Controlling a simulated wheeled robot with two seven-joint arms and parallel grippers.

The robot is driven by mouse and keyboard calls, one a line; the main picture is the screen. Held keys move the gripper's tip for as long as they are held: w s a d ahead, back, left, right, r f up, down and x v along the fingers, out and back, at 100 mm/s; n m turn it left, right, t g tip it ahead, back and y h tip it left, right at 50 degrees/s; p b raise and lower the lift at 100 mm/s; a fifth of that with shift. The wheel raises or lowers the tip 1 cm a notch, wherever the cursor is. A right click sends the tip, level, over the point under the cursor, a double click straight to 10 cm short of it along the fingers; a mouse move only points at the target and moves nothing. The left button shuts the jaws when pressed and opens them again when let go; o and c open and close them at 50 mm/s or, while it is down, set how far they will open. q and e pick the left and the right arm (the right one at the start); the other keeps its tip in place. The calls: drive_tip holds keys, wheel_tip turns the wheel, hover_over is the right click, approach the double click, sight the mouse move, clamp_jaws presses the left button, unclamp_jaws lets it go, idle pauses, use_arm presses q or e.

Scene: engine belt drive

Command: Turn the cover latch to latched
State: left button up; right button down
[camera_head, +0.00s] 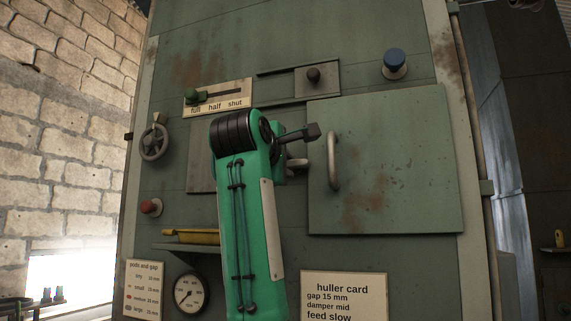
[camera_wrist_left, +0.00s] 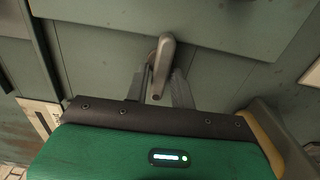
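The cover (camera_head: 400,165) is a flat green plate with a bar handle, lying against the machine front. The cover latch (camera_wrist_left: 161,62) is a grey rounded lever beside the cover's edge; in the head view it is mostly hidden behind my left arm, where a small grey part shows left of the handle. My left gripper (camera_wrist_left: 160,88) is at the latch, its two grey fingers on either side of the lever. The fingers look spread, with a gap on the right side; contact on the left is unclear. My right gripper is out of view.
A damper slider (camera_head: 192,97) marked full, half, shut sits above left. A blue button (camera_head: 395,62) is at upper right, and the huller card (camera_head: 343,298) is below.

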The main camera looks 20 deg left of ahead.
use_arm(q)
drive_tip(key=s+b, duration=0.6)
drive_tip(key=s, duration=0.8)
drive_tip(key=shift+a, duration=0.25)
drive_tip(key=shift+w, duration=0.1)
